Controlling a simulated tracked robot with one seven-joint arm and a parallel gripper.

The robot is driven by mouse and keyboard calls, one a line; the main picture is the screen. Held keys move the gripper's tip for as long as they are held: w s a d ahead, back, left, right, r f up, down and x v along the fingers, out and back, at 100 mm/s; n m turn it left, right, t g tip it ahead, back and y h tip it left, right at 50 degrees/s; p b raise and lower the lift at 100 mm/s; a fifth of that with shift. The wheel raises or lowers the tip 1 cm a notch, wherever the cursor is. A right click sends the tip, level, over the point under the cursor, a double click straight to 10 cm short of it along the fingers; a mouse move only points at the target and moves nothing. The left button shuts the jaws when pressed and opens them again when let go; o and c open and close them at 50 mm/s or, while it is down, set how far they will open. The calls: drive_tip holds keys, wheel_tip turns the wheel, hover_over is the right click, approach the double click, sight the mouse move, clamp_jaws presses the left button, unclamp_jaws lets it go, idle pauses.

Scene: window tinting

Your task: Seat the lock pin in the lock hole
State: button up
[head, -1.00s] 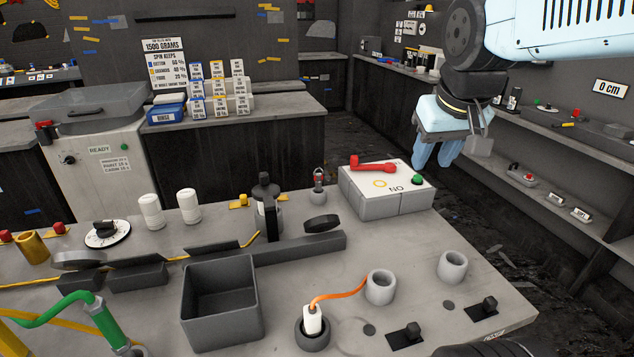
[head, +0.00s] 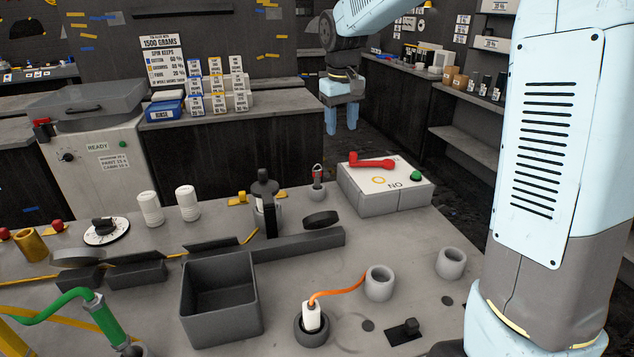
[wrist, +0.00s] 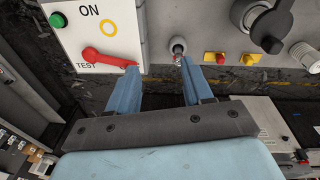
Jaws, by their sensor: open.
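What looks like the lock pin, a small metal piece with a red top (head: 318,170), stands upright in a grey round holder (head: 317,191) at the bench's far edge, left of the white switch box. In the wrist view the pin (wrist: 178,50) shows just beyond the right fingertip. My gripper (head: 343,130) hangs beyond the bench's far edge in the head view, fingers down, open and empty. I cannot tell which opening is the lock hole.
The white switch box (head: 410,181) carries a red lever (head: 372,163) and a green button (head: 416,175). A grey open bin (head: 220,300) and an orange-corded white plug (head: 311,316) stand nearer. My arm covers the right side.

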drive_tip(key=n+g, duration=0.1)
hover_over(318, 176)
drive_tip(key=f, duration=0.6)
drive_tip(key=shift+w+d+f, duration=0.15)
drive_tip(key=shift+w+f, duration=0.05)
drive_tip(key=shift+w, duration=0.2)
wheel_tip(318, 176, down, 8)
drive_tip(key=shift+f, duration=0.25)
drive_tip(key=shift+w+a+f, duration=0.1)
drive_tip(key=shift+a+f, duration=0.05)
drive_tip(key=shift+f, duration=1.2)
drive_tip(key=shift+a+f, duration=0.1)
drive_tip(key=shift+f, duration=1.25)
clamp_jaws()
